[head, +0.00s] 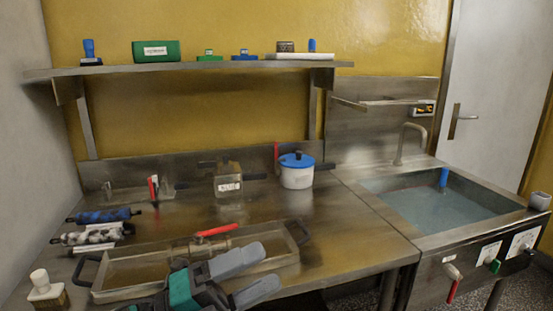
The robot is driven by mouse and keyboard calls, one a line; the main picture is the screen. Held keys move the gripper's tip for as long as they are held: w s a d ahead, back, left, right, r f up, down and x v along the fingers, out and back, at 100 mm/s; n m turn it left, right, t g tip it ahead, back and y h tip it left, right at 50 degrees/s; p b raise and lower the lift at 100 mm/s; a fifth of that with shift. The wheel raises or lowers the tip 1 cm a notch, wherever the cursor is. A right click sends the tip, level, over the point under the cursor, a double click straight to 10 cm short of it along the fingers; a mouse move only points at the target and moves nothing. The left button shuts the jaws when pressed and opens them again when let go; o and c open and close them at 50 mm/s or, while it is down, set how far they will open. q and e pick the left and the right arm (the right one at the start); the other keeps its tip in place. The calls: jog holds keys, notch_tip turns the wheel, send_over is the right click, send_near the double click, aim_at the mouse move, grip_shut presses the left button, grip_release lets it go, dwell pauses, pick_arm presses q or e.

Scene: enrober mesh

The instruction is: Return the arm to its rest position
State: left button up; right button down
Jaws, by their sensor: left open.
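My left gripper (268,267) is in the lower middle of the head view, with grey fingers and a teal and dark body. Its two fingers are apart and nothing shows between them. It is over the front right part of a steel tray (130,262) with dark end handles, and hides part of its front edge. I cannot tell whether it touches the tray. A metal fitting and a red-handled tool (215,230) lie at the tray, beyond the fingers. My right gripper is not in view.
A white pot with a blue lid (297,170) and a steel box (228,180) stand behind on the steel table (340,240). Several rollers (95,235) lie at the left. A water-filled sink (440,205) is at the right. A shelf (180,68) hangs above.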

pick_arm(q)
jog(key=a+f+n+t+y, duration=0.5)
jog(key=f+n+y, duration=0.25)
jog(key=n, duration=0.45)
jog(key=a+f+n+t+y, duration=0.55)
jog(key=f+n, duration=0.25)
jog(key=n, duration=0.4)
jog(key=s+a+f+n+g+y, duration=0.2)
jog(key=s+f+n+g+y, duration=0.1)
jog(key=f, duration=0.4)
jog(key=s+a+f+n+g+y+p, duration=0.1)
jog(key=s+a+f+n+g+y, duration=0.1)
jog(key=s+f+n, duration=0.3)
jog(key=s+f+g, duration=0.1)
jog(key=s+f, duration=0.2)
jog(key=shift+s+f+y, duration=0.25)
jog(key=shift+f+y, duration=0.05)
jog(key=shift+y, duration=0.1)
